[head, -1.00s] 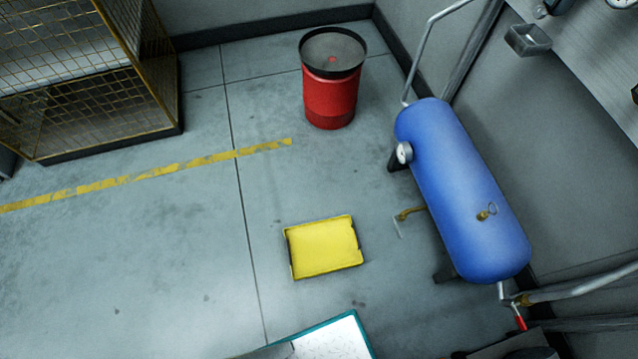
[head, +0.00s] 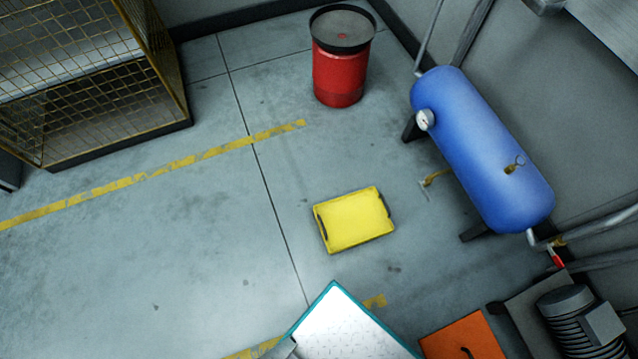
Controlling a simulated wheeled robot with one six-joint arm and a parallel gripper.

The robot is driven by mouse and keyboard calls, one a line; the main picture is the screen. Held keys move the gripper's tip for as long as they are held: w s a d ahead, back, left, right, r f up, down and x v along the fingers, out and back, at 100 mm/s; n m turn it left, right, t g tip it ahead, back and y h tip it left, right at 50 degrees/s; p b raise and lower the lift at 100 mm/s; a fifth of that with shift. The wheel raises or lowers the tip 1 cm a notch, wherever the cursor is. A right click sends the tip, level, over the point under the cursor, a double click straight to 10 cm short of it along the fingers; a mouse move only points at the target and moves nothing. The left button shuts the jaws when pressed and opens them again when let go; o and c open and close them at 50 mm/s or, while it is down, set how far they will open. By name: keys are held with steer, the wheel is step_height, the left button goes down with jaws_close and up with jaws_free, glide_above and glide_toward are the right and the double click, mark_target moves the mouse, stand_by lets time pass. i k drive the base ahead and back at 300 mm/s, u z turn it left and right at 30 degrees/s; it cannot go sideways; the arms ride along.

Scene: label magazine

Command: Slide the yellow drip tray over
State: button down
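The yellow drip tray (head: 354,220) lies flat on the grey floor in the middle of the head view, slightly turned. It has a low rim with dark handle slots at its left and right ends. It stands apart from everything around it, left of the blue tank. My gripper is not in view.
A blue tank (head: 482,150) with a gauge and brass drain valve (head: 437,177) stands right. A red drum (head: 339,77) is behind the tray, a mesh cage (head: 85,85) far left. A white, teal-edged surface (head: 345,325) and orange item (head: 462,338) are in front. Floor left of the tray is clear.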

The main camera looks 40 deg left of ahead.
mark_target(355, 218)
steer(key=u, duration=1.25)
steer(key=k, duration=0.3)
steer(key=z, duration=3.85)
steer(key=k, duration=2.9)
steer(key=u, duration=1.7)
